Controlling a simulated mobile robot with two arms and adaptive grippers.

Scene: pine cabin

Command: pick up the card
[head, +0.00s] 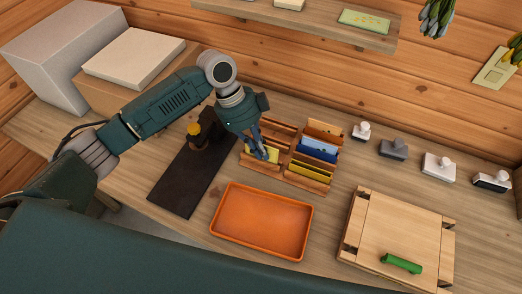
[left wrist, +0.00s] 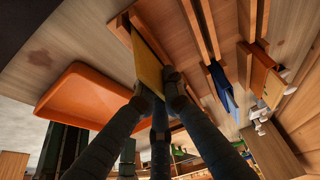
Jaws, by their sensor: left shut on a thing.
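A wooden card rack (head: 305,182) with several slots stands on the bench. A yellow card (head: 247,152) is at its front left slot, partly hidden by my left gripper (head: 262,153). The gripper reaches down from above and is shut on the yellow card. In the left wrist view the fingers of my left gripper (left wrist: 163,84) meet at the edge of the yellow card (left wrist: 147,64), which stands beside the rack's slats. A blue card (head: 317,149) and tan cards stand in the right slots. The blue card also shows in the left wrist view (left wrist: 222,84). My right gripper is not in view.
An orange tray (head: 262,247) lies in front of the rack. A dark mat (head: 178,182) with a dark yellow-topped object is to the left. A wooden box (head: 395,232) with a green handle stands at right. Several stamp-like blocks (head: 394,149) line the back. A shelf (head: 310,22) hangs above.

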